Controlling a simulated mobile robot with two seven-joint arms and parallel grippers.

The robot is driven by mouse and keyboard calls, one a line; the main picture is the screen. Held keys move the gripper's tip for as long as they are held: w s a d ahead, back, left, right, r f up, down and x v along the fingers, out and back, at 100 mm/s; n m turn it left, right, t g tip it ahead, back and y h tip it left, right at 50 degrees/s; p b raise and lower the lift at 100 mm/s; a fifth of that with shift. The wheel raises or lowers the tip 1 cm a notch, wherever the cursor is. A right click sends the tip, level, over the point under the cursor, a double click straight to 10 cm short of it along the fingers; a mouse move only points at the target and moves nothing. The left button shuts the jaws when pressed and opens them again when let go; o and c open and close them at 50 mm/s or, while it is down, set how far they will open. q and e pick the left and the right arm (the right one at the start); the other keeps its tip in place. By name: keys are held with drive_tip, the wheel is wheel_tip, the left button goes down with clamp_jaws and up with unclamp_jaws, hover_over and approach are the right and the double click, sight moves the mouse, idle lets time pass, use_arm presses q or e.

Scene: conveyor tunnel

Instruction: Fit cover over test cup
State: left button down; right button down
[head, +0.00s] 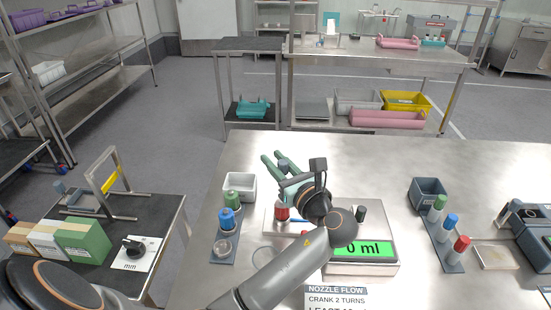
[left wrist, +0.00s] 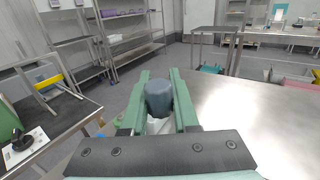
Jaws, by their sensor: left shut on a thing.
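My left gripper (head: 270,158) is raised above the steel table, its green fingers pointing away to the back left. It is shut on a blue-grey rounded piece (left wrist: 159,98), which shows between the fingers in the left wrist view. I cannot tell for certain whether this piece is the cover. Something pale shows just below it. A small clear cup (head: 222,247) stands at the front of the left rack; I cannot tell whether it is the test cup. My left arm hides part of the scale (head: 362,268), whose green display reads 0 ml. My right gripper is not in view.
A rack (head: 232,226) with green and blue bottles stands left of my arm, near a white bin (head: 240,187). A red bottle (head: 282,211) stands beside my gripper. Another bottle rack (head: 452,258) and a dark bin (head: 428,191) stand at right. The table's back is clear.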

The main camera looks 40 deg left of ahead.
sight(275, 188)
use_arm(q)
drive_tip(key=shift+f+b, duration=1.25)
drive_tip(key=shift+f, duration=2.5)
drive_tip(key=c, duration=0.6)
unclamp_jaws()
drive_tip(key=shift+f, duration=0.1)
drive_tip(key=shift+s+f, duration=0.1)
